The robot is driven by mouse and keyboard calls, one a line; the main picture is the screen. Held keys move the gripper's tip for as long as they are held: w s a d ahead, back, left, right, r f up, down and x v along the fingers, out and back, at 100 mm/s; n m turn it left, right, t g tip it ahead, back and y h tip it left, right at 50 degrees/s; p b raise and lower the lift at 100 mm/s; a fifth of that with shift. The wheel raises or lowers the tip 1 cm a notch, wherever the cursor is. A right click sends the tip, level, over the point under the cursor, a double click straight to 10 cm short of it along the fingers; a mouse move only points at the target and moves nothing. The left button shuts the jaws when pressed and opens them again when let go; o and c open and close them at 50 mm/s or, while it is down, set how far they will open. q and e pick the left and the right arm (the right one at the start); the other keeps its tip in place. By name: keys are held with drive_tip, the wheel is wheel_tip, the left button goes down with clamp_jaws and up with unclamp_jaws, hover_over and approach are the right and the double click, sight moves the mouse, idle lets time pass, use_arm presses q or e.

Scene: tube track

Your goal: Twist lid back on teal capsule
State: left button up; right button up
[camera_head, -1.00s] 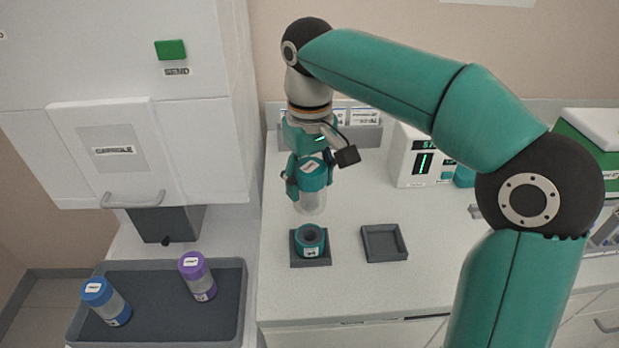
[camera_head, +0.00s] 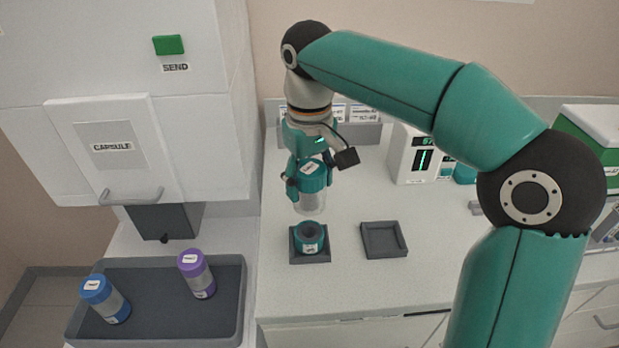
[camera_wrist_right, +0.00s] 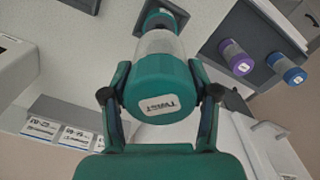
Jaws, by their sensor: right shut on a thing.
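My right gripper (camera_head: 310,180) is shut on the teal lid (camera_head: 313,178), whose top label reads TWIST in the right wrist view (camera_wrist_right: 160,95). A clear tube (camera_head: 312,203) hangs under the lid, upright. Directly below it, the teal capsule base (camera_head: 309,237) stands with its dark round opening facing up. It sits in a dark square holder (camera_head: 322,258) on the white bench. In the head view a small gap shows between the tube's lower end and the base. In the wrist view the base (camera_wrist_right: 158,20) lines up behind the tube. My left gripper is in neither view.
An empty dark square holder (camera_head: 384,241) is right of the base. A dark tray (camera_head: 150,330) at lower left holds a blue-lidded capsule (camera_head: 105,299) and a purple-lidded capsule (camera_head: 197,274). A device with a display (camera_head: 413,158) stands behind. The bench front is clear.

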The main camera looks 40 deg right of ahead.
drive_tip(key=shift+f+b, duration=0.3)
drive_tip(key=shift+f, duration=0.3)
idle(0.3)
drive_tip(key=shift+f+b, duration=1.95)
drive_tip(key=shift+f, duration=0.7)
drive_tip(key=shift+f, duration=0.6)
